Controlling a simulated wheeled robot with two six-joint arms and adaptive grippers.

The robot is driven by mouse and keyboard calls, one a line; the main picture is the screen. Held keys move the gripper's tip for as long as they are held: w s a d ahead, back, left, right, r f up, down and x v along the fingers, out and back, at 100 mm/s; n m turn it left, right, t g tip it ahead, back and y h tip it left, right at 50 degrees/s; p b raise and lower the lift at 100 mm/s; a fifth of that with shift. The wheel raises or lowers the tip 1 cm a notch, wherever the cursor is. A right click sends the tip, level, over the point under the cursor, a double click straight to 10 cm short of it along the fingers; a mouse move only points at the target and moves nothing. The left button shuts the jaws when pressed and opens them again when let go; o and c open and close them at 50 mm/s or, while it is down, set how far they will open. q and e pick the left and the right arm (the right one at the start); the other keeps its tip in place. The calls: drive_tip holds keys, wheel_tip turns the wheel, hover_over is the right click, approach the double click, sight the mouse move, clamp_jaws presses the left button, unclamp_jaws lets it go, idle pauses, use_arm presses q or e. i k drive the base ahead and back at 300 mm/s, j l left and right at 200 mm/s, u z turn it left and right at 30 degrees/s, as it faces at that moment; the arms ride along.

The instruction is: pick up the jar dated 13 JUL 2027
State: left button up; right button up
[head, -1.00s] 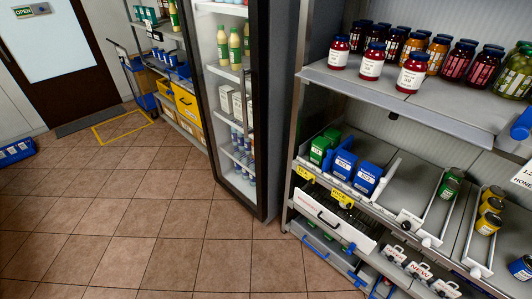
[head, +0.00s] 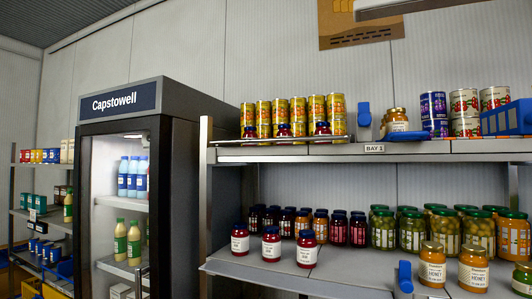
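Three red jars with blue lids and white labels stand in a front row on the middle shelf: the left jar (head: 240,240), the middle jar (head: 271,245) and the right jar (head: 307,250). Their labels carry small dark print that I cannot read, so I cannot tell which is dated 13 JUL 2027. Honey jars (head: 432,266) with gold lids stand further right, their small print also unreadable. Neither of my grippers is in view.
Dark jars and green jars (head: 383,230) stand behind on the middle shelf (head: 345,270). The top shelf (head: 290,152) holds yellow cans (head: 297,112) and a blue crate (head: 507,119). A glass-fronted fridge (head: 120,190) stands left. Bare shelf lies right of the red jars.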

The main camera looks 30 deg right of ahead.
sight(250, 133)
drive_tip(key=z, duration=0.25)
drive_tip(key=i+l+z, duration=0.1)
drive_tip(key=i+z, duration=0.15)
drive_tip(key=z, duration=0.2)
drive_tip(key=i+z, duration=0.2)
drive_tip(key=z, duration=0.3)
drive_tip(key=i+j, duration=0.15)
drive_tip(key=i, duration=0.3)
drive_tip(key=i+j, duration=0.15)
drive_tip(key=i, duration=0.3)
